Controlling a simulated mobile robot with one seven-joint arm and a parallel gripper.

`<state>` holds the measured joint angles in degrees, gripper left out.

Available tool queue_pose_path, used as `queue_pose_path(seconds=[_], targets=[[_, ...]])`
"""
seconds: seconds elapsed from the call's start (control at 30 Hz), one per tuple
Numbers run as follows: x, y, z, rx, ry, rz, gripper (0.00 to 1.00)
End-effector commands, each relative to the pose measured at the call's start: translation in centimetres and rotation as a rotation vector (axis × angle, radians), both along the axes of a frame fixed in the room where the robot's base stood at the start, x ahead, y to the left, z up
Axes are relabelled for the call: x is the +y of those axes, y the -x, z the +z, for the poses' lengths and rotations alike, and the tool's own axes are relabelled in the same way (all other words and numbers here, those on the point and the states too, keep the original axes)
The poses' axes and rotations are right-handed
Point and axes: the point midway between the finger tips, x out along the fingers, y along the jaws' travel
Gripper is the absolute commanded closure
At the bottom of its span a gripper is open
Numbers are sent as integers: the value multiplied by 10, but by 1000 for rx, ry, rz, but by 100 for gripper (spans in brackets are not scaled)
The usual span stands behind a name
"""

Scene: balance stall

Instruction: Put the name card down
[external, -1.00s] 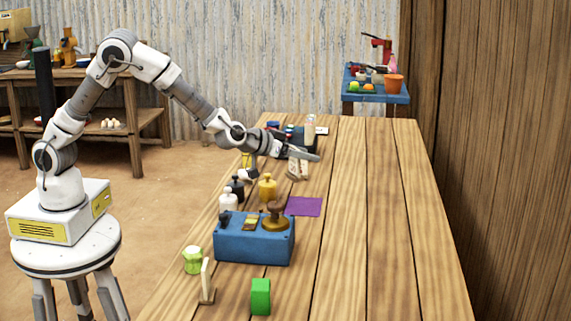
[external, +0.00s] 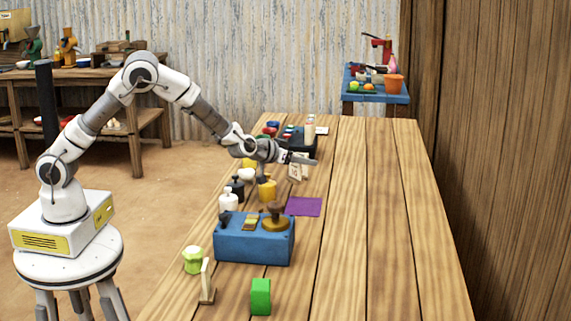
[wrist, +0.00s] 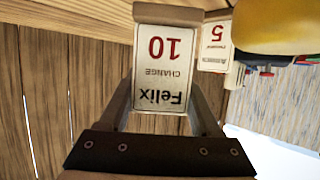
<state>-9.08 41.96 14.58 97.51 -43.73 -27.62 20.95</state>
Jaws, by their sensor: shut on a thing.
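The name card (wrist: 165,72) appears upside down in the wrist view, reading "Felix", "CHANGE" and "10", with a wooden foot (wrist: 168,14) at its top. My gripper (wrist: 163,92) is shut on it, one finger at each side edge. In the external view my gripper (external: 302,160) is over the far half of the wooden table (external: 345,220), and the pale card (external: 297,171) shows just below it. I cannot tell whether the card's foot touches the table.
A second card reading "5" (wrist: 216,45) and a yellow object (wrist: 275,25) are close by in the wrist view. A yellow weight (external: 267,191), purple mat (external: 304,207) and blue balance box (external: 250,242) stand nearer. The table's right side is clear.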

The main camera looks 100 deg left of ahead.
Motion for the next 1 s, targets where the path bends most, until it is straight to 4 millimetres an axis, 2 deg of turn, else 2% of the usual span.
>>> queue_pose_path(seconds=[0.3, 0.7, 0.73, 0.87, 1.0], targets=[[1, 0, -40, 1, 0, 1, 91], [0, 0, -45, 1, -1, 0, 91], [0, 0, -43, 1, 1, 0, 30], [0, 0, -43, 1, 1, 0, 7], [0, 0, -43, 1, 1, 0, 6]])
